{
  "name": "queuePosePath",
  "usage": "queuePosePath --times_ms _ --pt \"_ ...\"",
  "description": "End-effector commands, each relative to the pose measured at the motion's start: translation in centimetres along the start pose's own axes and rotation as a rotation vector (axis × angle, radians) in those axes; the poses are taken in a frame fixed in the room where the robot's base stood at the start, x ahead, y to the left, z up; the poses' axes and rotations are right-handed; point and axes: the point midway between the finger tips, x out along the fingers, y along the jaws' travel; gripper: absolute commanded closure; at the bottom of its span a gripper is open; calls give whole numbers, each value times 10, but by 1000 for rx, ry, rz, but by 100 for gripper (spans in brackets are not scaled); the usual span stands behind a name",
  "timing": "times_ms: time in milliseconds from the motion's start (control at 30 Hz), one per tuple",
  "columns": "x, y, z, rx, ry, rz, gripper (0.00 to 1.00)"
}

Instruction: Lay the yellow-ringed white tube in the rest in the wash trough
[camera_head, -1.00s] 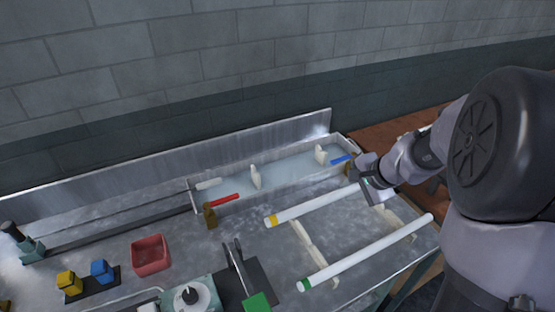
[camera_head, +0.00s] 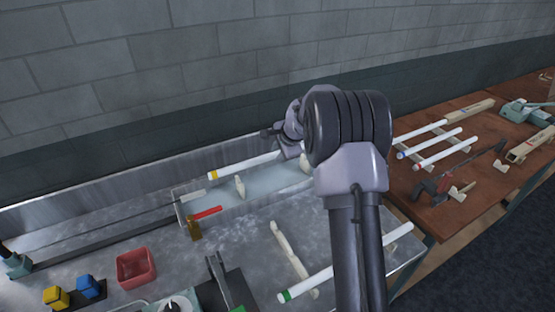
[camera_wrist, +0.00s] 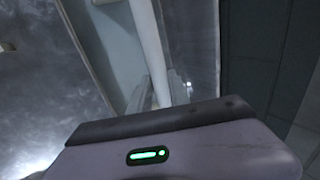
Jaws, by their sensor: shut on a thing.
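My gripper (camera_wrist: 160,92) is shut on the yellow-ringed white tube (camera_head: 235,167); the tube also runs up between the fingers in the wrist view (camera_wrist: 149,38). In the head view the grip is near the tube's right end, partly hidden by my arm. The yellow-ringed end points left. The tube appears above the wash trough (camera_head: 268,183), along its back side. Two cream supports of the rest stand in the trough, a left one (camera_head: 240,187) and a right one (camera_head: 305,164). The tube looks apart from the left support.
A green-ringed white tube (camera_head: 330,280) lies on a cream support (camera_head: 290,250) in front of the trough. A red-handled tool (camera_head: 207,213) is at the trough's left front. A red bin (camera_head: 136,268) stands left. More tubes (camera_head: 435,152) lie on the brown table.

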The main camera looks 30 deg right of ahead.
Motion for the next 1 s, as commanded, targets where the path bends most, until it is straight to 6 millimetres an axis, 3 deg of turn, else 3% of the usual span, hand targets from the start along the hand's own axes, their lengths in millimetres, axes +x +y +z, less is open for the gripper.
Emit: queuePosePath --times_ms 167,867,900,1000 --pt "29 19 0 0 0 2 100" --pt "36 24 0 -1 0 0 100" --pt "36 24 0 -1 0 0 70" --pt "36 24 0 -1 0 0 56"
